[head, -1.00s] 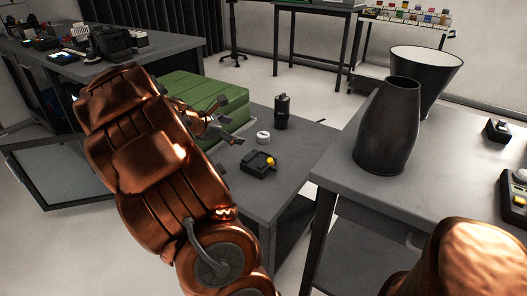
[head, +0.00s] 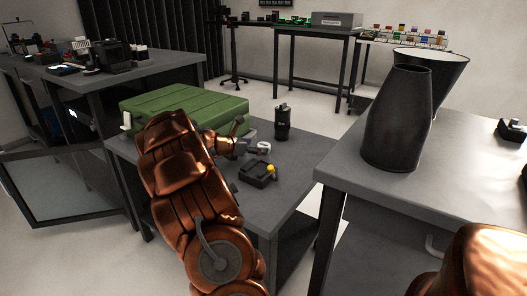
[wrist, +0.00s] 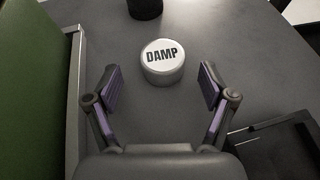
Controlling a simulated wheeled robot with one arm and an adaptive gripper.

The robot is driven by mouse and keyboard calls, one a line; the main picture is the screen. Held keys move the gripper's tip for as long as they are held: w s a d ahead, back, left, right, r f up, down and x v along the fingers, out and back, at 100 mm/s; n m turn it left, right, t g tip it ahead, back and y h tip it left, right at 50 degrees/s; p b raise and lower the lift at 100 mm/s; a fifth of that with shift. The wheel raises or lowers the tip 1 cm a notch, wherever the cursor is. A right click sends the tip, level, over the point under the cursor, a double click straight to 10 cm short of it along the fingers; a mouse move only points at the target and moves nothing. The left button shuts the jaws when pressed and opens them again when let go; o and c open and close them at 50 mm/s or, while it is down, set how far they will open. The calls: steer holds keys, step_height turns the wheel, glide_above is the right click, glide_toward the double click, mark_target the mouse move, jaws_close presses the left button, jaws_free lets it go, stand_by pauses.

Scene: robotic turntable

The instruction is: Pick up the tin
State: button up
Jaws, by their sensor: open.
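The tin (wrist: 162,62) is a small round silver-white can with "DAMP" in black on its lid. It stands upright on the grey table (wrist: 225,30). In the wrist view it lies just ahead of my gripper (wrist: 160,85), centred between the two fingers and a little beyond their tips. My gripper is open and empty, with purple pads facing each other. In the head view the tin (head: 263,147) shows as a small pale shape right beside my gripper (head: 243,136), whose fingers partly overlap the area near it.
A green case (head: 185,103) lies on the table to the left. A black flask (head: 282,122) stands behind the tin. A second table at right holds a dark vase (head: 397,118).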

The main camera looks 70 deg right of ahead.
mark_target(264, 145)
steer(key=b+x, duration=0.1)
steer(key=x, duration=0.2)
steer(key=shift+s+d+f, duration=0.2)
steer(key=shift+s+f, duration=0.1)
steer(key=shift+s, duration=0.05)
steer(key=shift+d+b, duration=0.3)
steer(key=shift+c, duration=0.3)
steer(key=c, duration=1.2)
